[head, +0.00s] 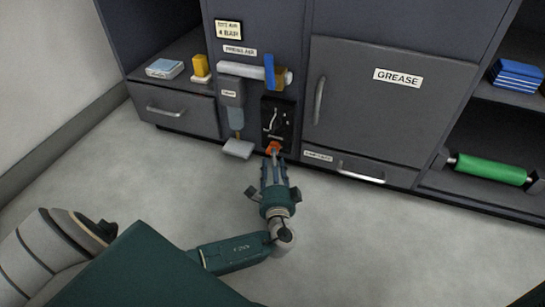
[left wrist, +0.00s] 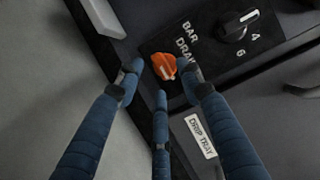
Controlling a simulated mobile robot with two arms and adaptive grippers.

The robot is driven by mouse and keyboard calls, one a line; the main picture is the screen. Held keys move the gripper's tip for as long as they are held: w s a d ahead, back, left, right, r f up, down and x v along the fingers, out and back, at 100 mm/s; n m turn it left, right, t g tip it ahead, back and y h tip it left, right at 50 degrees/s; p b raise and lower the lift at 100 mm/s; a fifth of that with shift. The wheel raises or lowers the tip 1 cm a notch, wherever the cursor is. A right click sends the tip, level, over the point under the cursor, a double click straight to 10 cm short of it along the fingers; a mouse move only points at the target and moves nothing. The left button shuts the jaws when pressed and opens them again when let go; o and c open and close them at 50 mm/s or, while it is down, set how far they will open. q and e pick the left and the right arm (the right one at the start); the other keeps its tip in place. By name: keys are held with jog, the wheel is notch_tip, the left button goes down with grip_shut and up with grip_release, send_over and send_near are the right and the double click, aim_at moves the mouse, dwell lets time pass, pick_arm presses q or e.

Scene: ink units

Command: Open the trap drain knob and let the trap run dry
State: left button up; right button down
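The orange drain knob (head: 273,148) sits at the bottom of the black control panel (head: 277,117), under the word "DRAIN" in the left wrist view (left wrist: 164,67). My left gripper (head: 273,160) is just in front of the knob. In the left wrist view its blue fingers (left wrist: 158,75) are spread, with the knob between and beyond the tips; no firm grip shows. The trap (head: 235,117), a grey cylinder with a translucent lower part, hangs left of the panel. Any liquid level is too small to tell. My right gripper is out of view.
A white pad or dish (head: 238,149) lies below the trap. A blue-handled valve (head: 269,73) is above the panel. The grease door (head: 383,104) and drip tray drawer (head: 360,172) are to the right. The floor in front is clear.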

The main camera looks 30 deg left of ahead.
pick_arm(q)
jog(key=v, duration=0.9)
jog(key=shift+s+f, duration=0.1)
jog(key=shift+s, duration=0.05)
